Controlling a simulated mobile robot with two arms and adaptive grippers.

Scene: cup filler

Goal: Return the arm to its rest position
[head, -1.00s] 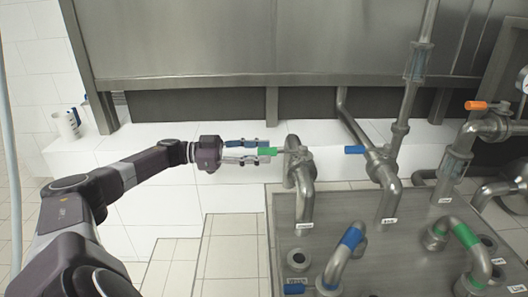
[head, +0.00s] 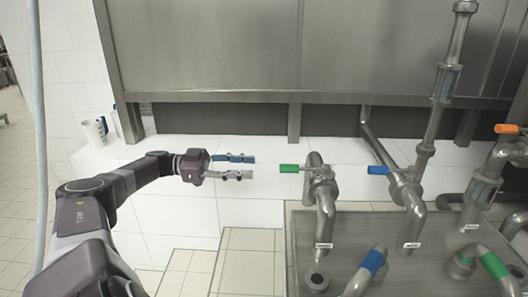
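My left arm comes in from the left, and its gripper (head: 247,166) is open and empty. Its two fingers, one above the other, point right at the green valve handle (head: 289,168), with a visible gap between fingertips and handle. The green handle points left from a steel pipe (head: 324,210) rising from the metal plate. My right gripper is not in view.
A blue valve handle (head: 378,170) and an orange one (head: 507,129) sit on pipes further right. A white cup (head: 94,131) stands on the tiled ledge (head: 190,145) at the left. A steel tank (head: 220,50) spans the back. Tiled floor (head: 20,215) is clear at the far left.

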